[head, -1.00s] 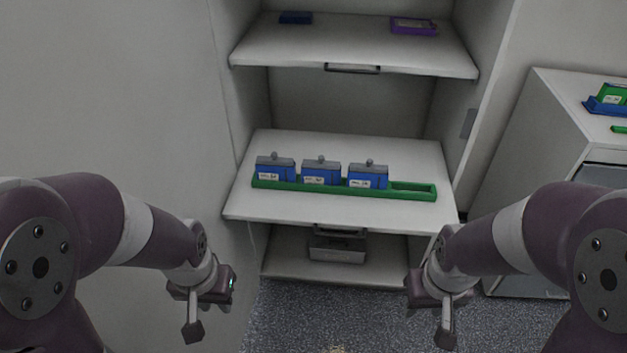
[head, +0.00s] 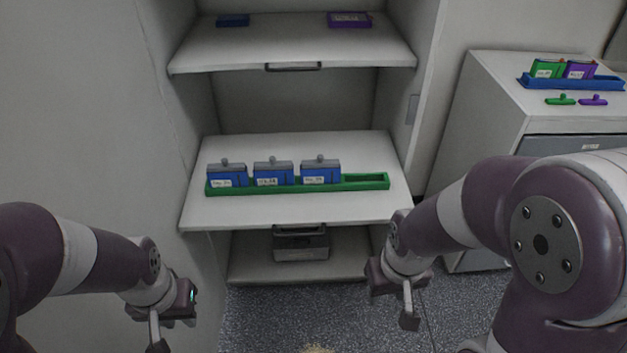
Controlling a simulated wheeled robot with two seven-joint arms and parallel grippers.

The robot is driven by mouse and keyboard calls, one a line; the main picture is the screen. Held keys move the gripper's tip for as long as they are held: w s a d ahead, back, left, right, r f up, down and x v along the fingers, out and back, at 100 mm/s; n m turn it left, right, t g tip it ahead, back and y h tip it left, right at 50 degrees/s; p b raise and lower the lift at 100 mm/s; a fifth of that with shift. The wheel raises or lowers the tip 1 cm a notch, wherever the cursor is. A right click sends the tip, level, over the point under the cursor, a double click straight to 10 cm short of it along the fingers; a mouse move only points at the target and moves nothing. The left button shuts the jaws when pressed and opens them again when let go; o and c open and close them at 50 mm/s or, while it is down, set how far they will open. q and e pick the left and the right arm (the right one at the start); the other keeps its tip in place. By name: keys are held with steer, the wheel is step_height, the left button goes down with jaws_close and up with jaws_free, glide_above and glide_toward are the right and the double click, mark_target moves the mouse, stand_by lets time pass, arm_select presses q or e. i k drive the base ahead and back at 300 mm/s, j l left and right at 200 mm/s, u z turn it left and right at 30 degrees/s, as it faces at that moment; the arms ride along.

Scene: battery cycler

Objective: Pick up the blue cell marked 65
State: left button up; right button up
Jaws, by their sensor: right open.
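Three blue cells with grey tops and white labels stand upright in a row in a green tray (head: 290,187) on the middle shelf. They are the left cell (head: 227,177), the middle cell (head: 273,175) and the right cell (head: 320,174). The label numbers are too small to read, so I cannot tell which is marked 65. The tray's right-end slot is empty. My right gripper (head: 391,300) is open and empty, in front of the shelf and below it at the right. My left gripper (head: 150,330) is low at the left, apart from the cells; its jaws cannot be made out.
The upper shelf (head: 290,50) holds a dark blue item (head: 233,20) and a purple item (head: 349,19). A white cabinet (head: 480,130) at right bears a blue tray (head: 570,82) with green and purple cells. The shelf front is clear.

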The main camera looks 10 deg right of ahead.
mark_target(282, 176)
steer(key=i+l, duration=0.15)
steer(key=i, duration=0.25)
steer(key=i+l+u, duration=0.15)
steer(key=i, duration=0.3)
steer(key=i+l, duration=0.25)
steer(key=i, duration=0.15)
steer(key=u, duration=1.35)
steer(key=i+l, duration=0.05)
